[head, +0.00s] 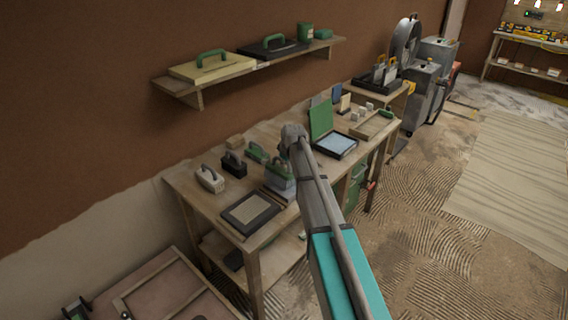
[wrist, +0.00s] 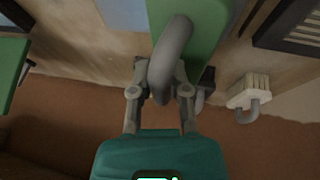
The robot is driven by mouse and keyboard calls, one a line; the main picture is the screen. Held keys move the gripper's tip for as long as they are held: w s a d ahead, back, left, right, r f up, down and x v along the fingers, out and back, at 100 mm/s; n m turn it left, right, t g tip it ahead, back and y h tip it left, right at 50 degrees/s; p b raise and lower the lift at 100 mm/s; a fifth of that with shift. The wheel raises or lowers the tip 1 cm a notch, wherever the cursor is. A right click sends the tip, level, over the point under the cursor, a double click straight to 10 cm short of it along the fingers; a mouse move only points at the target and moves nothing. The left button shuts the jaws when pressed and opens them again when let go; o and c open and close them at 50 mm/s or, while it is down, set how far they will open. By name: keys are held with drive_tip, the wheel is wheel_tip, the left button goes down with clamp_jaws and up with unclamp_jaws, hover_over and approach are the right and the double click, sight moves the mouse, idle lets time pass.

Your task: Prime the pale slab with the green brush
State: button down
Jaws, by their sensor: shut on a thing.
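My gripper (wrist: 160,88) is shut on the grey looped handle of the green brush (wrist: 205,25), as the wrist view shows. The pale slab (head: 249,209) lies flat in a dark frame at the bench's front left corner. My fingertips are hidden in the head view.
A dark tray with a pale blue inside (head: 336,145) and a green upright panel (head: 320,119) are to the right. A shelf (head: 325,47) hangs above.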

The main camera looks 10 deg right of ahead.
drive_tip(key=shift+w+d, duration=0.1)
drive_tip(key=shift+w+d+f, duration=0.1)
drive_tip(key=shift+w+d, duration=0.8)
drive_tip(key=shift+d, duration=0.3)
drive_tip(key=shift+w+d, duration=0.5)
drive_tip(key=shift+d, duration=0.2)
drive_tip(key=shift+w+d, duration=0.45)
drive_tip(key=shift+d, duration=0.2)
drive_tip(key=shift+w+d, duration=0.1)
drive_tip(key=shift+w+d, duration=0.45)
drive_tip(key=shift+d, duration=0.15)
drive_tip(key=shift+w+d, duration=0.4)
drive_tip(key=shift+d, duration=0.2)
drive_tip(key=shift+r+p, duration=2.9)
drive_tip(key=shift+r, duration=0.1)
drive_tip(key=shift+r, duration=0.1)
